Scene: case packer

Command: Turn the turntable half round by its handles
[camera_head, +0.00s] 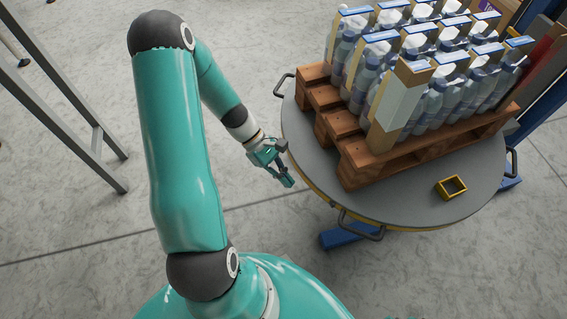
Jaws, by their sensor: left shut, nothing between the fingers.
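The round grey turntable (410,205) with a yellow edge stands at the right of the view. It has dark bar handles on its rim: one at the upper left (284,84), one at the front (362,227) and one at the right (511,162). My left gripper (288,181) is shut and empty, just left of the turntable's rim, between the upper-left and front handles. It appears apart from both handles; whether it touches the rim I cannot tell. My right gripper is not in view.
A wooden pallet (358,172) with packs of spray bottles (437,100) stands on the turntable. A small yellow square frame (451,187) lies on the turntable's front right. A grey metal frame (62,110) stands at the left. The floor between is clear.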

